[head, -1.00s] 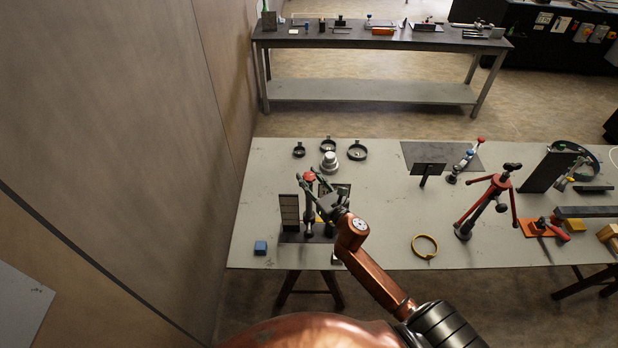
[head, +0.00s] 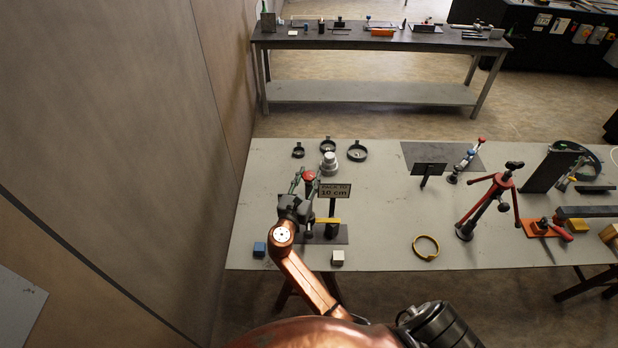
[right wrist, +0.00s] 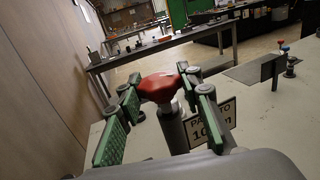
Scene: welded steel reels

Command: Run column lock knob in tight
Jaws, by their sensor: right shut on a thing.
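A red lobed knob (head: 309,176) tops a grey upright post on a dark base plate (head: 338,238). In the right wrist view the knob (right wrist: 160,87) sits between my two green-padded fingers, with the grey post (right wrist: 173,128) below it. My right gripper (head: 304,182) reaches it from the front left in the head view and is shut on the knob. Its fingers and wrist hide much of the post and base. A sign ending in "10 cm" (head: 335,191) stands just right of the post. My left gripper is not in view.
A blue block (head: 259,249) and a pale cube (head: 337,257) lie near the front edge. Black rings (head: 357,152) and a stacked grey weight (head: 328,164) stand behind. A yellow ring (head: 425,247) and a red tripod stand (head: 495,195) are to the right. The middle is mostly clear.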

